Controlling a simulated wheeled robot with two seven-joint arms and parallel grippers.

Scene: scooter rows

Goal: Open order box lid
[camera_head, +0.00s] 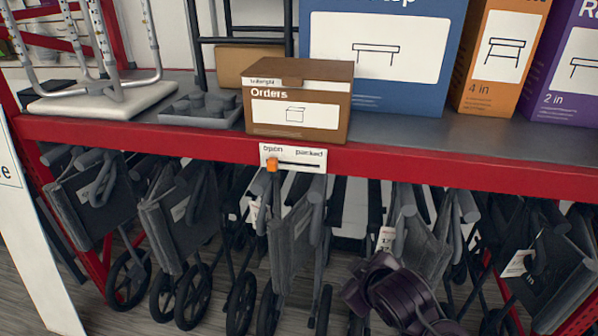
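The brown order box (344,115), marked "Orders", stands upright near the front edge of the grey shelf. Its lid (320,70) lies flat across the top and looks shut. A small tab or notch shows at the lid's front edge, beside a white label strip. Dark rounded links of one of my arms show at the bottom right, below the shelf and apart from the box. No gripper fingers can be made out, and my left arm does not show.
A slider plate (310,155) on the red shelf edge (430,168) has its orange knob (272,165) at the "open" end.

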